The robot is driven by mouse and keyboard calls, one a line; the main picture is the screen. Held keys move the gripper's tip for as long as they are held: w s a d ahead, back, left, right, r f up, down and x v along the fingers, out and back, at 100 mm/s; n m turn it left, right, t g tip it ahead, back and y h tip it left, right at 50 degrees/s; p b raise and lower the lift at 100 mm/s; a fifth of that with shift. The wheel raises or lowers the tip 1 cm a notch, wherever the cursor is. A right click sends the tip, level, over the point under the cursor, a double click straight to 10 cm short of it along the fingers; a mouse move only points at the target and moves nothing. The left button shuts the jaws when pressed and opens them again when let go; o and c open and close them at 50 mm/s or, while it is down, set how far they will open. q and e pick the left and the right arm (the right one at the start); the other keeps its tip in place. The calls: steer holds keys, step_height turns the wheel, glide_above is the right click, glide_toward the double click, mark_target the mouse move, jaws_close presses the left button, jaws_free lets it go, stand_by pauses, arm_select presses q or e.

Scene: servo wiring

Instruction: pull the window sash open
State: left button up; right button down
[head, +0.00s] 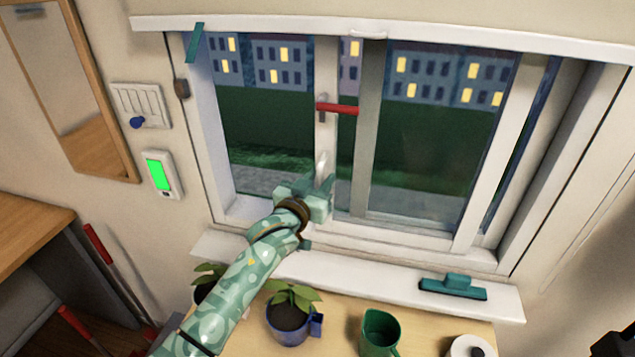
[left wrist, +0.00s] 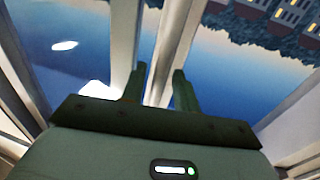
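The window sash (head: 325,135) is a white frame with a red lever (head: 343,109) on its left stile. Another, greyer upright (head: 367,150) stands to the right of that stile. A narrow strip of outside view shows right of the sash's right stile (head: 495,150). My left gripper (head: 322,178) is at the lower part of the left stile, beside a pale, shiny piece that it partly hides. In the left wrist view its two fingers (left wrist: 158,85) are apart, with a pale upright of the window seen between them. I cannot tell whether they touch it. My right gripper is not in view.
Below is a white sill (head: 380,272) with a teal squeegee-like item (head: 453,287). A potted plant (head: 289,315), a green mug (head: 380,332) and a white roll (head: 470,347) stand on the wooden surface. A switch panel (head: 140,105) and green-screened device (head: 160,173) are left.

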arm_select(q)
steer(key=p+v, duration=0.1)
steer(key=v, duration=1.5)
steer(key=shift+s+a, duration=0.1)
steer(key=shift+a, duration=0.05)
